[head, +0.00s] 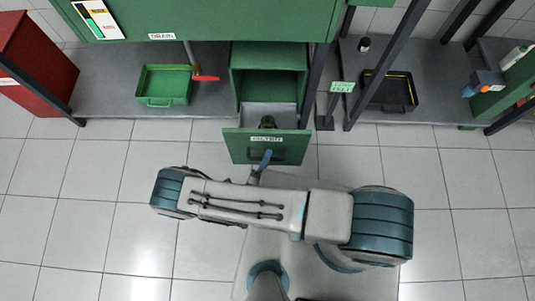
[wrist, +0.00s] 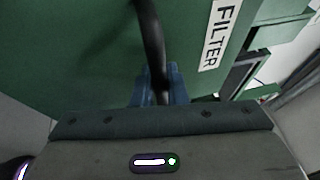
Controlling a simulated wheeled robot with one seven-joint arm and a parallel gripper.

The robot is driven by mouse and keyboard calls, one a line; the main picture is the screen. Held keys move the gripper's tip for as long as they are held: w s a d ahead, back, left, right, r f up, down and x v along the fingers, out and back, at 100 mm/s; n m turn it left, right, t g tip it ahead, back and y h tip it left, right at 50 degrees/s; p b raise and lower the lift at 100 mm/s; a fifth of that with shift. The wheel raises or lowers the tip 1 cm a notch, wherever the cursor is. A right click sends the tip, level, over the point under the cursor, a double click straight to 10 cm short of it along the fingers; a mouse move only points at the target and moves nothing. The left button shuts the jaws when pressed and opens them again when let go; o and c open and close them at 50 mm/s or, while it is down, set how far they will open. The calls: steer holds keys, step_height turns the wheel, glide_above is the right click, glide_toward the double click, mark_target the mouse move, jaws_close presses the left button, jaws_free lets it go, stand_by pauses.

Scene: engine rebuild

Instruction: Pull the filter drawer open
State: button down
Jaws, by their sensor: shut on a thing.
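The green filter drawer (head: 268,146) stands partly pulled out from its green housing, with a grey inside floor and a dark green object (head: 267,122) in it. Its front carries a white FILTER label, also in the wrist view (wrist: 219,36). My gripper (head: 264,160) is at the drawer front, below the label. In the wrist view its blue fingers (wrist: 160,85) are shut on the dark drawer handle (wrist: 150,40). My arm hides part of the floor in front of the drawer.
A green tray (head: 164,85) and a red-handled valve (head: 205,78) are left of the drawer. A black tray (head: 389,92) lies on the right shelf. Dark posts (head: 385,62) stand to the right. The tiled floor (head: 110,220) is clear.

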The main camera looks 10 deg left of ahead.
steer(key=shift+a, duration=0.1)
steer(key=c, duration=1.5)
jaws_free()
steer(key=shift+o, duration=0.2)
steer(key=shift+s, duration=0.1)
steer(key=v, duration=1.3)
steer(key=shift+s, duration=0.3)
